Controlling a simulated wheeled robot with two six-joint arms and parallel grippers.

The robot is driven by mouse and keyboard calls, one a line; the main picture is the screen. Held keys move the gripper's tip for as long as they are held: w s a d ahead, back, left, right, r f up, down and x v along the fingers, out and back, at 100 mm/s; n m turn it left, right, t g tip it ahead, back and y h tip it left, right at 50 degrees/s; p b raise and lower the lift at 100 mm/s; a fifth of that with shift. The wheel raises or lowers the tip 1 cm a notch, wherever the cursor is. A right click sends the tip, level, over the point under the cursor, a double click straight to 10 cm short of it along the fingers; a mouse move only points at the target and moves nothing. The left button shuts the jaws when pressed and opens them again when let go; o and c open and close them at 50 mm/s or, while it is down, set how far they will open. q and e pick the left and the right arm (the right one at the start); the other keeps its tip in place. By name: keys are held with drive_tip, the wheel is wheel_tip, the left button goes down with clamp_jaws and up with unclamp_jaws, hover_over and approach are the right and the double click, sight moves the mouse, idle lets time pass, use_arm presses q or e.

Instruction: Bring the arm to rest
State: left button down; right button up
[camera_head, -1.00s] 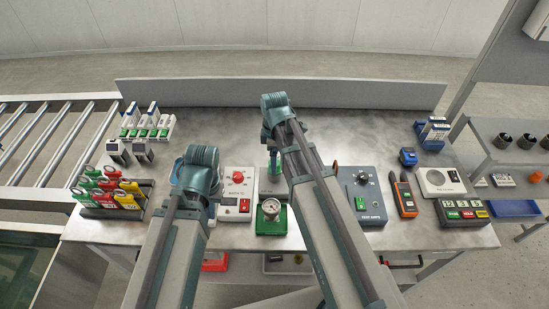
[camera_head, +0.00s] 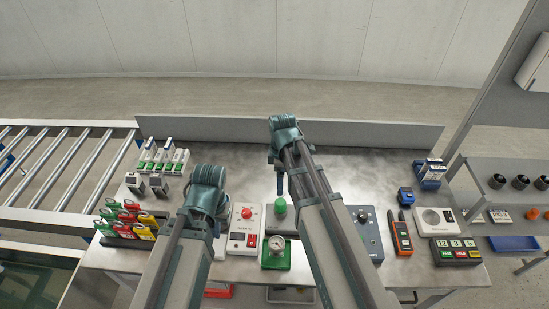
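My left arm comes in from the lower left, and its grey-teal wrist hangs over the front middle of the bench (camera_head: 360,165). The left gripper (camera_head: 217,228) points down beside a white box with a red knob (camera_head: 244,228); its fingers are mostly hidden by the wrist and forearm. My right arm reaches farther over the bench. The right gripper (camera_head: 280,184) points down above a green knob (camera_head: 280,207), with its fingers too small and covered to judge. I see nothing clearly held by either gripper.
A pressure gauge on a green block (camera_head: 276,254) stands in front of the knob. A rack of coloured tags (camera_head: 128,222) stands left. The back middle is clear.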

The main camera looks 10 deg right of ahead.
drive_tip(key=shift+f, duration=0.1)
use_arm(q)
wheel_tip(320, 180, down, 6)
drive_tip(key=b, duration=0.6)
use_arm(e)
drive_tip(key=s+a+f+m, duration=0.2)
drive_tip(key=s+a+m, duration=0.3)
drive_tip(key=s, duration=0.2)
drive_tip(key=s+a+f+m+h, duration=0.1)
drive_tip(key=s+a+f+m, duration=0.2)
drive_tip(key=s+a+m, duration=0.2)
drive_tip(key=shift+s+a+f, duration=0.25)
drive_tip(key=shift+s+f, duration=0.1)
drive_tip(key=shift+s, duration=0.8)
